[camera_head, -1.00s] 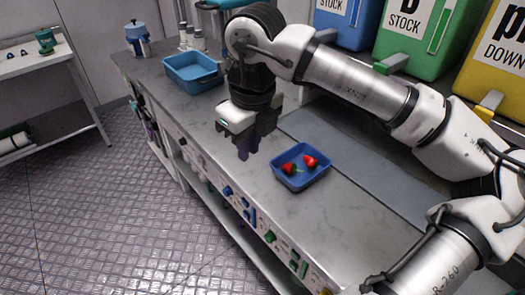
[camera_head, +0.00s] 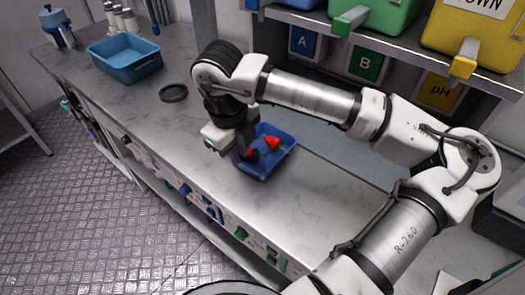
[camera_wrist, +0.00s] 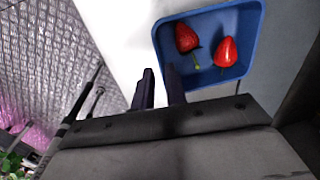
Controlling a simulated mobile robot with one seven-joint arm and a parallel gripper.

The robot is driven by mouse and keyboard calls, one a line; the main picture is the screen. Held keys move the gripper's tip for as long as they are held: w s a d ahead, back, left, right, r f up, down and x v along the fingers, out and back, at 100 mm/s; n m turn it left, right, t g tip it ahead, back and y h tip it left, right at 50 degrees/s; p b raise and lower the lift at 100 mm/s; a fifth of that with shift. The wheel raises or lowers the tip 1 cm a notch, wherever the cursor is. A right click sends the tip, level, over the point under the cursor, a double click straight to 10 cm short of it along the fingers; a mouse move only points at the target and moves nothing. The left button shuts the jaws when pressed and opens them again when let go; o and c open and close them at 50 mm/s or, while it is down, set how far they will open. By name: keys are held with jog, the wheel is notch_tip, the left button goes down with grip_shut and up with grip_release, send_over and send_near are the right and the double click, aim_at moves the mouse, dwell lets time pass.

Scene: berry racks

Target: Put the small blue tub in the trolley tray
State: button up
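The small blue tub (camera_head: 278,152) stands on the grey bench with red berries (camera_head: 272,143) in it. It also shows in the wrist view (camera_wrist: 250,40), with two berries (camera_wrist: 226,52) inside. My gripper (camera_head: 240,157) points down at the tub's left side. In the wrist view my gripper's fingers (camera_wrist: 160,82) are apart with nothing clearly held between them. The right finger overlaps the tub's left wall in the picture and the left finger is outside it; contact cannot be told. No trolley tray is clearly visible.
A larger empty blue tub (camera_head: 124,72) stands farther back on the bench (camera_head: 120,108). A black ring (camera_head: 173,93) lies nearer the tub. A shelf with coloured bins (camera_head: 390,12) overhangs behind my arm. A metal stand's leg (camera_head: 30,128) shows at the left edge.

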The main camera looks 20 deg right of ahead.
aim_at(243, 164)
jog(key=shift+w+d+f+p, duration=0.15)
jog(key=shift+f+p, duration=0.15)
jog(key=shift+f, duration=0.55)
jog(key=shift+s+d+f+p, duration=0.1)
jog(key=shift+f+p, duration=0.2)
jog(key=shift+f, duration=0.6)
jog(key=shift+w+d+f+p, duration=0.15)
jog(key=shift+f+p, duration=0.15)
jog(key=shift+f, duration=0.55)
jog(key=shift+s, duration=0.1)
grip_shut()
jog(key=shift+r, duration=0.15)
